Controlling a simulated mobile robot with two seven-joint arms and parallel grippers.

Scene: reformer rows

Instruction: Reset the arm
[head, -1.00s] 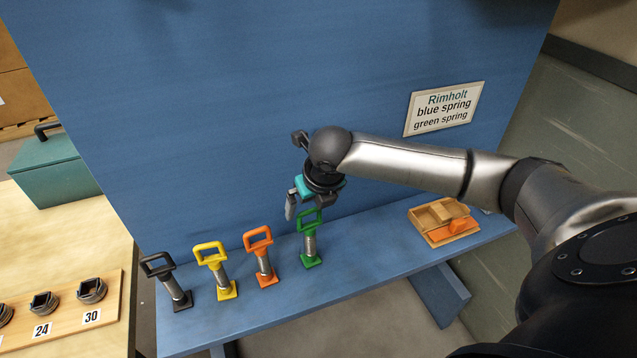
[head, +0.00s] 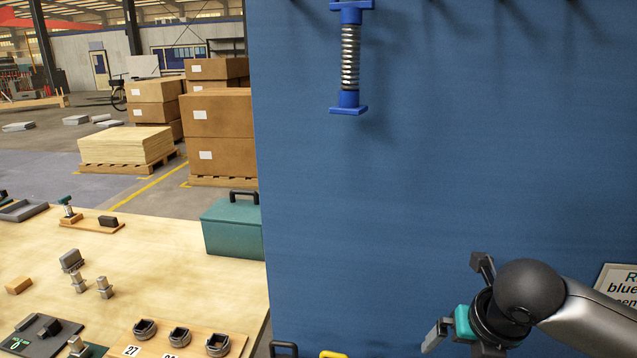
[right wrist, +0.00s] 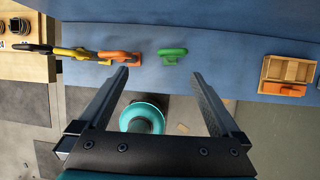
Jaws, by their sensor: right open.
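My right gripper (head: 455,335) is at the lower right of the head view, in front of the blue panel (head: 420,190). In the right wrist view its two fingers (right wrist: 160,74) are wide apart with nothing held between them. Beyond the fingertips is the green handle (right wrist: 172,55), with the orange handle (right wrist: 118,57), yellow handle (right wrist: 75,53) and black handle (right wrist: 35,48) to its left. A blue spring piece (head: 350,60) hangs upright high on the panel. The sign (head: 620,283) is cut off at the right edge. My left gripper is not in view.
A wooden tray (right wrist: 264,72) with an orange piece is right of the green handle. A pale table (head: 170,260) with small parts and numbered sockets is at left, with a teal box (head: 232,230) against the panel. Cartons on pallets (head: 220,130) stand behind.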

